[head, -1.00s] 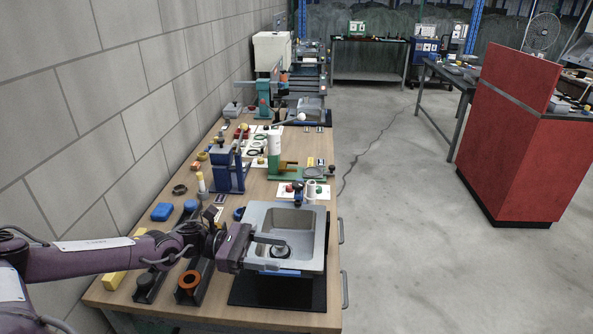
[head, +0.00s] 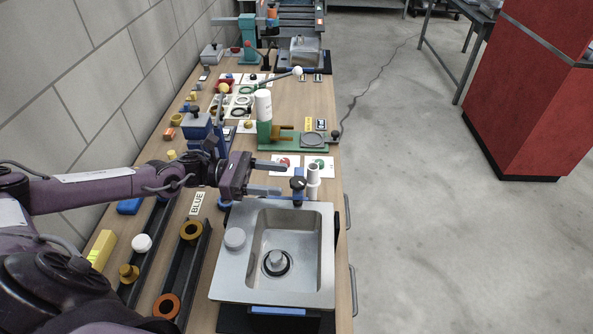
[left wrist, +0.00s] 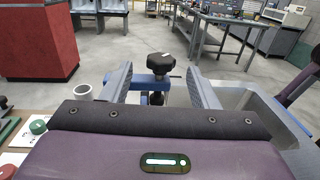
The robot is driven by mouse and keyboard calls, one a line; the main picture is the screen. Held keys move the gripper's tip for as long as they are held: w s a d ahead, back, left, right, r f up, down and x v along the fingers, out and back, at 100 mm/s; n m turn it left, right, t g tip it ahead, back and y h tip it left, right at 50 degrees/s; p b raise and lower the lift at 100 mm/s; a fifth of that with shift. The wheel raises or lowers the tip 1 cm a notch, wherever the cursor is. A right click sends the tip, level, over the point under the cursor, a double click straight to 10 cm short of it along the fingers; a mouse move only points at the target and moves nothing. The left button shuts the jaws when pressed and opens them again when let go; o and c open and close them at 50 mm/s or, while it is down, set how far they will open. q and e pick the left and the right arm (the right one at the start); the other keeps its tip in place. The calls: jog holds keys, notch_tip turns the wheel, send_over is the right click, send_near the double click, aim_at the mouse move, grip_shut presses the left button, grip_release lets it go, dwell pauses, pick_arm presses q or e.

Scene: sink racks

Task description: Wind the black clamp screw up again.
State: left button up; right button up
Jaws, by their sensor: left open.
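The black clamp screw's knob (head: 298,183) stands upright on a blue clamp (head: 299,197) at the far rim of the grey sink (head: 322,285). In the left wrist view the dark faceted knob (left wrist: 160,63) sits above the blue clamp body (left wrist: 150,82). My left gripper (head: 282,179) is open and empty, its two grey fingers pointing at the clamp from the left. In the left wrist view the knob appears in the gap between the fingers (left wrist: 160,76), seemingly just past their tips. No contact shows. My right gripper is in neither view.
Behind are cards with red and green buttons (head: 286,165) and a green fixture (head: 295,143). Dark rails (head: 193,262) lie left of the sink.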

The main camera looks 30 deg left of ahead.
aim_at(297, 181)
pick_arm(q)
jog(key=p+x, duration=0.2)
jog(key=x, duration=0.3)
jog(key=shift+d+r, duration=0.15)
jog(key=shift+r, duration=0.05)
jog(key=shift+d+f, duration=0.15)
jog(key=shift+d, duration=0.1)
jog(key=c, duration=0.9)
jog(key=shift+c, duration=0.2)
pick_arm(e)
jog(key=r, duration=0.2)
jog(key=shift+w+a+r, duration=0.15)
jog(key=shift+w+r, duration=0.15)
pick_arm(q)
jog(key=shift+t, duration=0.3)
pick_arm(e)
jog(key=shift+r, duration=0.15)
